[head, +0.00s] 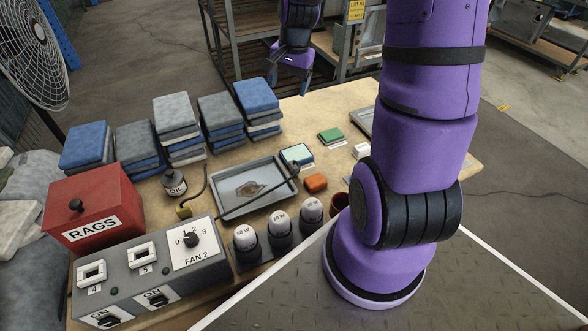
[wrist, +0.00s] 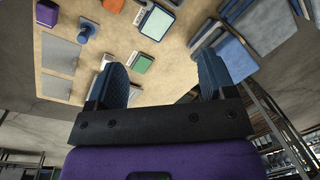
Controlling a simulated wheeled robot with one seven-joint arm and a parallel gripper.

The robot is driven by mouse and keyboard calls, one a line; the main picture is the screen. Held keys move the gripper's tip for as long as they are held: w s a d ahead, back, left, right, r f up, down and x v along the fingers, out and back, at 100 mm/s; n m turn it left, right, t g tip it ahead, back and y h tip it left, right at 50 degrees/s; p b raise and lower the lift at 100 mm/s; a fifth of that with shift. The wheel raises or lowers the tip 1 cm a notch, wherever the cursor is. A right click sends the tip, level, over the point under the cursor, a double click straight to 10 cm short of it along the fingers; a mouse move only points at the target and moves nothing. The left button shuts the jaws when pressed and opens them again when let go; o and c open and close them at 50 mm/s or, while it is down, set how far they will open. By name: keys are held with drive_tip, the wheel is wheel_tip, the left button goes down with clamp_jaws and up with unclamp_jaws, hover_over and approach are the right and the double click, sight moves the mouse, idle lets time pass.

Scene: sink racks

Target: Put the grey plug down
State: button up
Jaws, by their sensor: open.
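My gripper (head: 290,82) hangs above the far side of the workbench in the head view, well clear of the bench items. In the wrist view my gripper (wrist: 163,80) has its two blue fingers wide apart, with nothing held between them. A black cord lies across the grey tray (head: 228,183), with a small dark grey end piece (head: 294,168) at the tray's right corner. This may be the grey plug, but it is too small to be sure. A yellow plug (head: 183,210) on another dark cord lies left of the tray.
A grey control box with sockets (head: 150,265) and a red RAGS box (head: 95,205) stand front left. Folded cloth stacks (head: 220,115) line the back. Bare bench shows at back right.

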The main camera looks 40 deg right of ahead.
drive_tip(key=d+f+m+y, duration=0.1)
drive_tip(key=d+f+m, duration=0.35)
drive_tip(key=f, duration=0.55)
drive_tip(key=m+y, duration=0.2)
drive_tip(key=m, duration=0.3)
approach(294, 163)
drive_tip(key=shift+n, duration=0.25)
drive_tip(key=x, duration=0.9)
drive_tip(key=shift+s, duration=0.15)
drive_tip(key=shift+a+f, duration=0.25)
drive_tip(key=shift+f, duration=0.4)
drive_tip(key=c, duration=1.1)
drive_tip(key=shift+r, duration=0.1)
